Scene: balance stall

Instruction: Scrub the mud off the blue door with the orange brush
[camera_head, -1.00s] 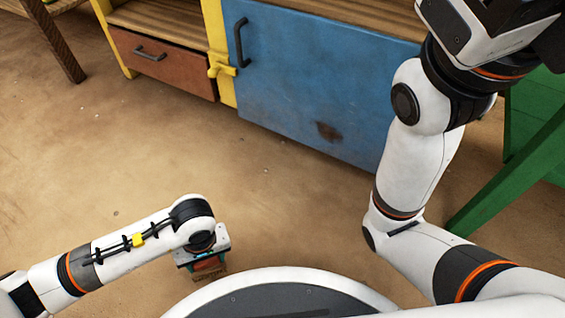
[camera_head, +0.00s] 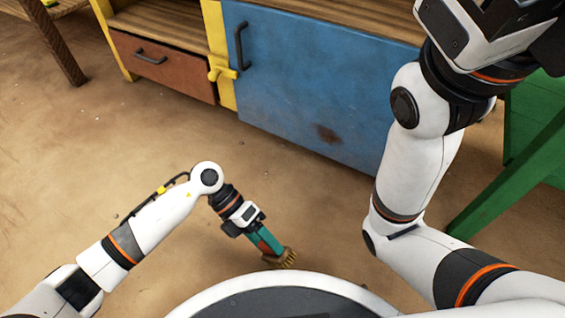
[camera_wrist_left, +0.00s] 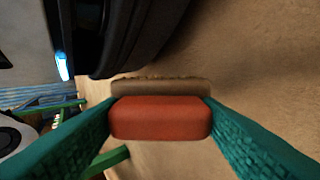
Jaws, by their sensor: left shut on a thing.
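The blue door (camera_head: 300,75) fills the low cabinet front at upper centre in the head view, with a dark handle at its upper left. A brown mud patch (camera_head: 327,133) is on its lower part. My left gripper (camera_head: 268,243) is shut on the orange brush, low in front of the door and well apart from it. The brush's tan bristles (camera_head: 285,258) point down right in the head view. In the left wrist view its orange-red block (camera_wrist_left: 160,118) sits between the green fingers. My right gripper's body (camera_head: 485,35) is at upper right; its fingers are out of frame.
A yellow latch (camera_head: 222,72) sits at the door's left edge, beside a red-brown drawer (camera_head: 160,65). A green support (camera_head: 515,180) stands at the right. The brown ground between my left gripper and the door is clear.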

